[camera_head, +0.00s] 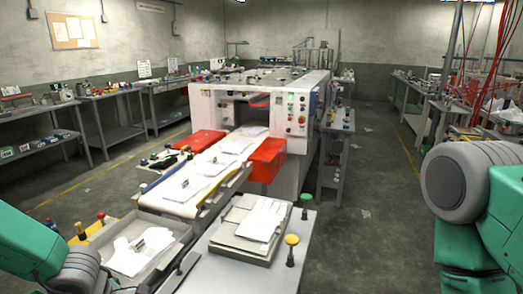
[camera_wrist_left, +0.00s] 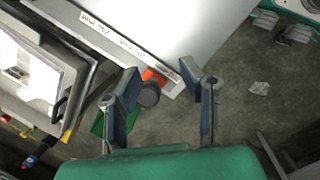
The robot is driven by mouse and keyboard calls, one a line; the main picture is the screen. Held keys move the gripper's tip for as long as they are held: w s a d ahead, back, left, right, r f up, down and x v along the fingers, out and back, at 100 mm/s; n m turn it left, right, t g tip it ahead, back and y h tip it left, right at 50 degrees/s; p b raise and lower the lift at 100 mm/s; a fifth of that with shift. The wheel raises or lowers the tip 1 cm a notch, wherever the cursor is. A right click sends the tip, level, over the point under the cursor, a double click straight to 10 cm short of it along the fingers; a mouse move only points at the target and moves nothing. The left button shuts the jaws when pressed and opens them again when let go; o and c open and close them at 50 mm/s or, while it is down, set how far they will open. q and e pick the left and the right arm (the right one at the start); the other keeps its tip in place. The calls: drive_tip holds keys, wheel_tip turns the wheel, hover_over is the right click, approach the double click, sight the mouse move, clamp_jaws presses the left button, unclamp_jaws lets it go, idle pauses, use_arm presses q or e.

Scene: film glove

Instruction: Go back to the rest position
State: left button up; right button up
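My left gripper (camera_wrist_left: 160,72) shows in the left wrist view with its two fingers spread apart and nothing between them. It hangs beside the table edge, with floor visible below. In the head view only green and grey parts of my left arm show at lower left. My right arm shows at the right edge of the head view, and its gripper is out of frame. White film gloves (camera_head: 262,219) lie on a grey box (camera_head: 238,243) on the front table. Another white glove pile (camera_head: 133,257) lies in a grey tray (camera_head: 165,271) to its left.
A white machine (camera_head: 224,105) with a conveyor (camera_head: 180,206) stands ahead, with red bins (camera_head: 268,160) beside it. A yellow-topped post (camera_head: 291,241) and a green-topped post (camera_head: 305,201) rise from the table (camera_head: 223,277). The floor to the right (camera_head: 357,236) is mostly clear.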

use_arm(q)
drive_tip(key=s+f+m+g+y, duration=0.1)
drive_tip(key=s+f+m, duration=0.3)
drive_tip(key=s+m, duration=0.85)
drive_tip(key=s+f+m+g, duration=0.1)
drive_tip(key=s+f+m, duration=0.3)
drive_tip(key=s+m, duration=0.85)
wheel_tip(320, 180, down, 9)
drive_tip(key=d+n+b, duration=0.1)
drive_tip(key=d+b, duration=0.1)
drive_tip(key=b, duration=0.6)
drive_tip(key=shift+w+r+t+b, duration=0.15)
drive_tip(key=shift+r+t+b, duration=0.05)
drive_tip(key=shift+t+b, duration=0.1)
